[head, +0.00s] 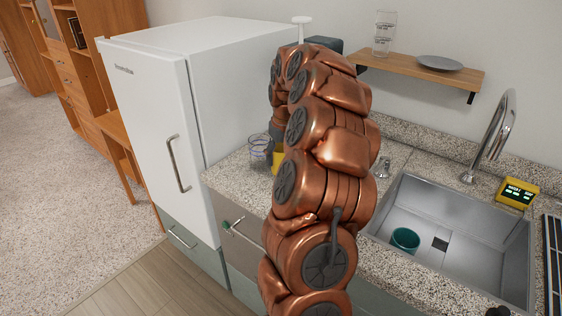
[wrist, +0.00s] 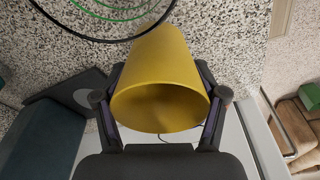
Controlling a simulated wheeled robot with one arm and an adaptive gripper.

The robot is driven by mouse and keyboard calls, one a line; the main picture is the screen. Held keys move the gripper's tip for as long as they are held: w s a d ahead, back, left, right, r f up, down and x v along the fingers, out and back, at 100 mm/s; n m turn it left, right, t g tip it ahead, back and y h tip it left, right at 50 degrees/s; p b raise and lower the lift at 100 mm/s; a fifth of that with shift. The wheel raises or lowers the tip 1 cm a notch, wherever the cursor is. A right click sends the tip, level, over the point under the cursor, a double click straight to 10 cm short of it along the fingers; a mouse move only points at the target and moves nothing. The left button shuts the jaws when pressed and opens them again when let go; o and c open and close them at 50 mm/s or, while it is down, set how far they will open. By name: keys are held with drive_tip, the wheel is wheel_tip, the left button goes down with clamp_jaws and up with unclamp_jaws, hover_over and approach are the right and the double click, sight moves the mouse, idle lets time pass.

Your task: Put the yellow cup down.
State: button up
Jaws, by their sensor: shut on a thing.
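The yellow cup (wrist: 160,70) is held between the two dark fingers of my gripper (wrist: 160,95) in the wrist view. Its wide open mouth faces the camera and its narrower end points away, over the speckled counter (wrist: 228,35). I cannot tell whether the cup touches the counter. In the head view only a small piece of the yellow cup (head: 278,162) shows at the left edge of my copper arm. The arm hides the rest of it and my gripper.
A clear glass (head: 261,150) stands on the counter close left of the cup, by the white fridge (head: 195,110). On the right is the sink (head: 455,225) with a teal cup (head: 405,239) inside. A wooden shelf (head: 420,70) hangs above the counter.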

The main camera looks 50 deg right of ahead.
drive_tip(key=shift+f, duration=1.3)
drive_tip(key=shift+f, duration=0.1)
drive_tip(key=shift+f, duration=0.1)
drive_tip(key=o, duration=1.2)
drive_tip(key=shift+r, duration=0.55)
drive_tip(key=r, duration=0.3)
drive_tip(key=s+r+b, duration=0.1)
drive_tip(key=r, duration=0.7)
drive_tip(key=shift+s+a+r+b, duration=0.1)
drive_tip(key=shift+s+a+b, duration=0.2)
drive_tip(key=shift+b, duration=0.1)
